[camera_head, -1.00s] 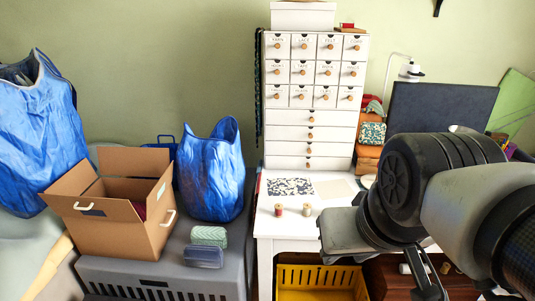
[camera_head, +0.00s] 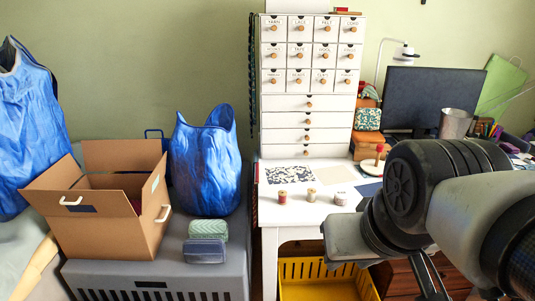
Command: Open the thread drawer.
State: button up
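A white cabinet of small drawers (camera_head: 308,104) stands at the back of the white table. Its upper part has three rows of labelled drawers with round wooden knobs; below are several wide drawers with knobs. The top row reads YARN, LACE, FELT and CORD. Labels in the lower two rows are too small to read surely, so I cannot tell which drawer is the thread drawer. All drawers look shut. My arm reaches in from the right, with my gripper low in front of the table's right side, apart from the cabinet. Its fingers are not clearly shown.
Three spools, one of them red (camera_head: 282,197), stand on the white table (camera_head: 292,216) before the cabinet. A yellow crate (camera_head: 318,288) is underneath. An open cardboard box (camera_head: 105,229) and blue bag (camera_head: 207,165) stand left. A dark monitor (camera_head: 432,97) and metal cup (camera_head: 455,123) are right.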

aim_at(273, 80)
jog(key=i+j, duration=0.2)
jog(key=i, duration=0.25)
jog(key=i+j, duration=0.2)
jog(key=i, duration=0.2)
